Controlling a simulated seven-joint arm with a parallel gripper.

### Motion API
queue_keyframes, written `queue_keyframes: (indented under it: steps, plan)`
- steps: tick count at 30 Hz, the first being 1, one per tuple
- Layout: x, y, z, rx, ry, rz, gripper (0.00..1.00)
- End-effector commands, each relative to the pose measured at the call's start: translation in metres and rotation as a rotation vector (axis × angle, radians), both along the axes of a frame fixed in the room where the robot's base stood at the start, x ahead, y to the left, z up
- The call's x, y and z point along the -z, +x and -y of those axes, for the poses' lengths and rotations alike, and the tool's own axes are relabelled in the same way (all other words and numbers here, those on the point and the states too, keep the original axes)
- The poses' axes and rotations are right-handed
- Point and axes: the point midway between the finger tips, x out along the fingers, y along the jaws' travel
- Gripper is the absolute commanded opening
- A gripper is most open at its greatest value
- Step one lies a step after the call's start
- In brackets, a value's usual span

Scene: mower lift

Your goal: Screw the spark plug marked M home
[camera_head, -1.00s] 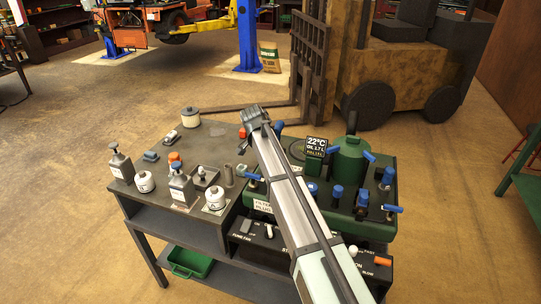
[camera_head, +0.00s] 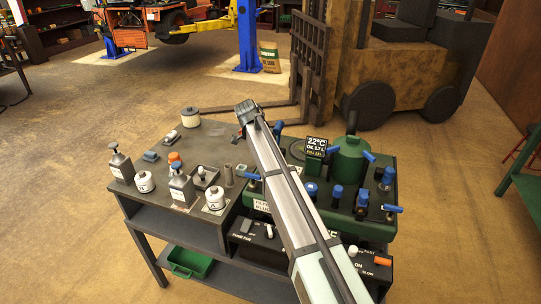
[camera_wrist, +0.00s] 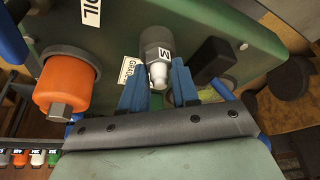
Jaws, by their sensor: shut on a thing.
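The spark plug (camera_wrist: 158,75) shows its white body and pale tip between my gripper's blue fingers in the wrist view. Behind it, in line with it, is a dark grey round part (camera_wrist: 155,40) with a white M label on the green housing. I cannot tell how deep the plug sits in it. My gripper (camera_wrist: 159,88) is shut on the plug. In the head view my gripper (camera_head: 246,112) is over the back of the bench, between its grey top and the green unit. The plug is hidden there.
An orange cap (camera_wrist: 68,85) stands left of the plug and a black block (camera_wrist: 211,60) close on its right. The green unit (camera_head: 345,215) carries several blue-topped parts and a display (camera_head: 316,147). Bottles and jars stand on the grey bench top (camera_head: 160,125).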

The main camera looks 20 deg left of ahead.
Motion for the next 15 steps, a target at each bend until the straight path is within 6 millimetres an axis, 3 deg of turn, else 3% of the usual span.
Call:
queue_keyframes:
  steps: [5,15]
  plan:
    - [0.0015,-0.0002,-0.0003,0.046,0.000,-0.004,0.00]
    - [0.0013,0.0002,-0.0009,0.412,-0.001,-0.006,0.00]
